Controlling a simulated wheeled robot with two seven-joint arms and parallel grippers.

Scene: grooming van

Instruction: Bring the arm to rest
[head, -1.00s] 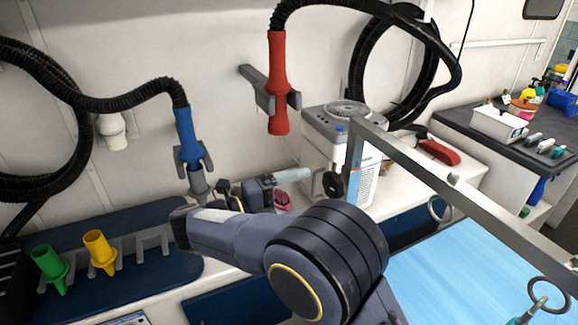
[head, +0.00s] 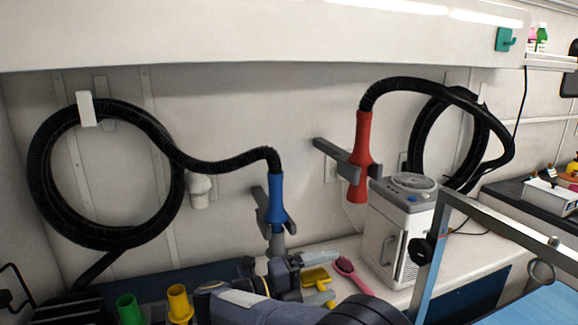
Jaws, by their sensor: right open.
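My right arm comes in from the bottom edge, and its dark forearm lies low in the picture. My right gripper (head: 318,273) is at the low middle, pointing right, with one pale finger clear at the top. It is open. A yellow tool (head: 316,280) shows beside the fingers; I cannot tell whether it is between them or behind them. The gripper is just below and right of the blue nozzle (head: 276,200), which hangs in its wall holder. The lower finger is hard to make out. My left gripper is not in view.
A pink brush (head: 350,272) lies on the counter right of the gripper. A white machine (head: 398,235) and a metal frame (head: 500,232) stand further right. A red nozzle (head: 362,150) hangs above. Green (head: 130,308) and yellow (head: 179,303) nozzles stand at lower left.

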